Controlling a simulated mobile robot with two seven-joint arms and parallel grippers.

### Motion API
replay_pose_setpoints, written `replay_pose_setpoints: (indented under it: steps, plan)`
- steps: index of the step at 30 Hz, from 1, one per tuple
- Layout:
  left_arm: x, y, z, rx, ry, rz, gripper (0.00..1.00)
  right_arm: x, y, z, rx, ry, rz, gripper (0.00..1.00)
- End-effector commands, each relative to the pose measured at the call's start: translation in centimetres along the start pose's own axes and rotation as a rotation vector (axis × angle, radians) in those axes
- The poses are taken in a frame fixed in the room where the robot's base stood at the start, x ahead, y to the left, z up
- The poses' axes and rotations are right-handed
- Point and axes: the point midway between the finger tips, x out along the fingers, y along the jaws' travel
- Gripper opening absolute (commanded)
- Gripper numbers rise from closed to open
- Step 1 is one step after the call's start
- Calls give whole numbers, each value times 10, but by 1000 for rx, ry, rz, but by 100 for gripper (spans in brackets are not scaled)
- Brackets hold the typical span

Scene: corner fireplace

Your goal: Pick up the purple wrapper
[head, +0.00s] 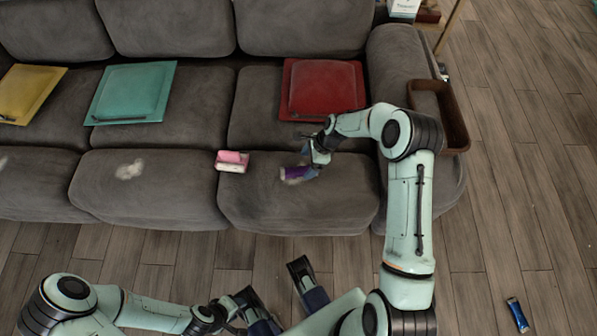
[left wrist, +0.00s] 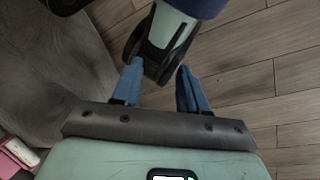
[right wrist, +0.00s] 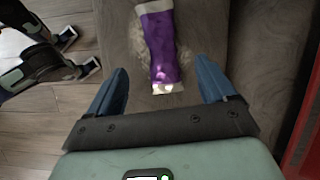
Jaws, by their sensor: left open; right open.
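The purple wrapper (head: 297,173) lies on the grey sofa seat. In the right wrist view the wrapper (right wrist: 160,45) is a purple tube with pale ends, lying just beyond and between the fingers. My right gripper (head: 312,160) is open beside the wrapper's right end, with blue fingers (right wrist: 160,90) spread and nothing between them that I can see gripped. My left gripper (left wrist: 157,85) is open and empty, low in front of the sofa near my own base.
A pink-and-white item (head: 232,161) lies left of the wrapper on the sofa (head: 300,212). Pale fuzzy patches mark the seat. A brown tray (head: 452,118) hangs on the armrest; a blue can (head: 517,314) lies on the floor.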

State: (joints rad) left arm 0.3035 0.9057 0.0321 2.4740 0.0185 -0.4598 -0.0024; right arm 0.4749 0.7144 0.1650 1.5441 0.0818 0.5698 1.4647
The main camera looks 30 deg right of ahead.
Motion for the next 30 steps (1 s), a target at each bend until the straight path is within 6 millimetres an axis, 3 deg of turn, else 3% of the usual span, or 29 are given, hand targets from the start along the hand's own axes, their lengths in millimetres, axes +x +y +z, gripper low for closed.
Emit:
replay_pose_setpoints:
  steps: [10,20,25,26,30]
  plan:
    - [12,-5,-20,-5,52,-2,43,47,-3,6,-1,-1,2,84]
    - [12,-5,-22,-5,60,-2,43,52,-3,6,-1,0,0,84]
    - [12,-5,-22,-5,60,-2,43,52,-3,6,-1,0,0,28]
    - [12,-5,-22,-5,60,-2,43,52,-3,6,-1,0,0,24]
    - [12,-5,-22,-5,60,-2,43,52,-3,6,-1,0,0,21]
